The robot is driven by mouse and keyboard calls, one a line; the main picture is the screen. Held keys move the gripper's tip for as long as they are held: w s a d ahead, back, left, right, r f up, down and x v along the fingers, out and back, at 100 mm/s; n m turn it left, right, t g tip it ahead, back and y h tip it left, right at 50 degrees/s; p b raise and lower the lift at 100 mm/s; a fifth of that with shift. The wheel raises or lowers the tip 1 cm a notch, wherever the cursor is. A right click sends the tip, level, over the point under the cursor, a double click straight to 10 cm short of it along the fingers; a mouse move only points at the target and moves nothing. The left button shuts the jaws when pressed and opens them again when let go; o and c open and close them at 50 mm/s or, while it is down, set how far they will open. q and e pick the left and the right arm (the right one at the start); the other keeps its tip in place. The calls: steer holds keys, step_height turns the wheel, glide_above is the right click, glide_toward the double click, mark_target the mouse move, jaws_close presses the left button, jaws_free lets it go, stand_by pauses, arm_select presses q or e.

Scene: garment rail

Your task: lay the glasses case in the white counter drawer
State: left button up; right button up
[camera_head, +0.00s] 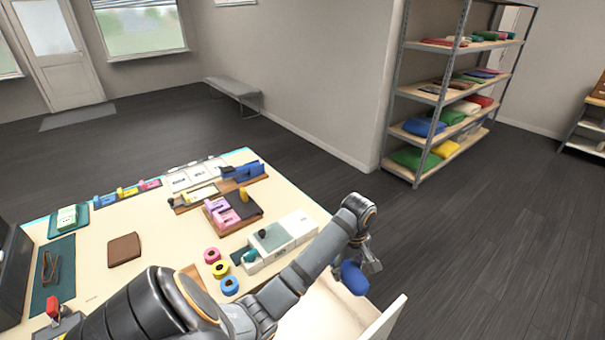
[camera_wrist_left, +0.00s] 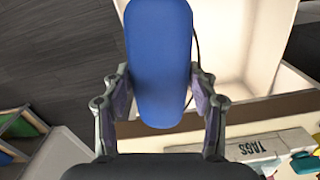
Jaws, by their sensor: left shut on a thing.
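The blue glasses case (camera_head: 354,278) is held in my left gripper (camera_head: 364,262), beyond the counter's right edge. In the left wrist view the case (camera_wrist_left: 158,50) is a long, rounded blue shape between the two fingers of the gripper (camera_wrist_left: 160,98), which is shut on it. The white counter drawer (camera_head: 388,322) is pulled open at the bottom of the head view, partly hidden by my arm. The drawer also shows in the left wrist view (camera_wrist_left: 238,35), and its visible interior looks empty. The case overlaps the drawer's side there. My right gripper is not in view.
The counter (camera_head: 165,235) holds a white box (camera_head: 292,228), several coloured tape rolls (camera_head: 220,268), a brown pad (camera_head: 124,249) and a pink item on a tray (camera_head: 222,212). A shelving rack (camera_head: 455,95) stands behind. The floor right of the drawer is clear.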

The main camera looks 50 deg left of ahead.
arm_select(q)
step_height(320, 180, down, 8)
steer(key=s+d+n+b, duration=0.1)
steer(key=s+b, duration=0.2)
steer(key=b, duration=0.2)
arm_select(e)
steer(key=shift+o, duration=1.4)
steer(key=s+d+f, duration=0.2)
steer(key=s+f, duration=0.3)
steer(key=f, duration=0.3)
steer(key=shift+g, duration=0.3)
arm_select(q)
steer(key=n+b, duration=0.1)
steer(key=b, duration=0.4)
glide_above(335, 331)
step_height(335, 331, down, 17)
steer(key=shift+r, duration=0.15)
steer(key=shift+f, duration=2.3)
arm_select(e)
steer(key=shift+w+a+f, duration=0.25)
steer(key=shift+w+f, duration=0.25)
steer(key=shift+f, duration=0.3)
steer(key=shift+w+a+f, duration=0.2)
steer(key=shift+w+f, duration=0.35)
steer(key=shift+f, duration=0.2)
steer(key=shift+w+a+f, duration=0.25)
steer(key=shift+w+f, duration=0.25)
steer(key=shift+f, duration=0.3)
